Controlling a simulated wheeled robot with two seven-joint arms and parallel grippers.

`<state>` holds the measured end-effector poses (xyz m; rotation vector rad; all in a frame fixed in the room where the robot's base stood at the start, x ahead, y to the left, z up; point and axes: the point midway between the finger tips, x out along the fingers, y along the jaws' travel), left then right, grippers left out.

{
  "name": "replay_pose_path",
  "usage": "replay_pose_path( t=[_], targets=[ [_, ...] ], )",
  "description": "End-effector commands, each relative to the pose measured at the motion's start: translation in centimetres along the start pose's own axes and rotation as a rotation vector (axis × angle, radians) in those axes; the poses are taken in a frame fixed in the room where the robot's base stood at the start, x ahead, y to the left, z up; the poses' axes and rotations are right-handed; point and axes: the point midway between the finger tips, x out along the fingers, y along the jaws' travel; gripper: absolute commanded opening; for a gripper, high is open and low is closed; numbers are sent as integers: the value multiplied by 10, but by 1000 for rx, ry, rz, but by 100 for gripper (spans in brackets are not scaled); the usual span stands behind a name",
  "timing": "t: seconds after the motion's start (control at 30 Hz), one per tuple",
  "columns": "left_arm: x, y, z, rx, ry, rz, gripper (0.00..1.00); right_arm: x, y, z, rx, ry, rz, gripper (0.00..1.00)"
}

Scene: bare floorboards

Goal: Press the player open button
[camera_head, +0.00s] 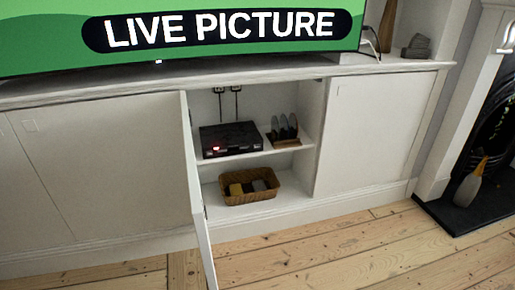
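The player (231,139) is a black box on the upper shelf inside the open middle section of the white cabinet. A small red light glows at the left of its front face. The open button cannot be made out at this size. Neither of my grippers shows in the head view.
The white cabinet door (198,190) stands open at the left of the player. Discs in a rack (285,130) stand right of the player. A wicker basket (249,187) sits on the lower shelf. A television (200,30) is on top. The floorboards (330,255) in front are clear.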

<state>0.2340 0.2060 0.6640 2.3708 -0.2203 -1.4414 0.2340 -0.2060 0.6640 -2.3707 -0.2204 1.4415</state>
Motion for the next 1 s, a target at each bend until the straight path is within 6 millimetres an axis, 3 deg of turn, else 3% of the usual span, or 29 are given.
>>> replay_pose_path(
  t=[0.03, 0.23, 1.0],
  targets=[
    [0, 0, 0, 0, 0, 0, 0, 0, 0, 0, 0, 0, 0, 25],
    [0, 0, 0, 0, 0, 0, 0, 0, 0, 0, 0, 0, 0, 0],
    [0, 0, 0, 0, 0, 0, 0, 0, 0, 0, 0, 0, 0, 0]
  ],
)
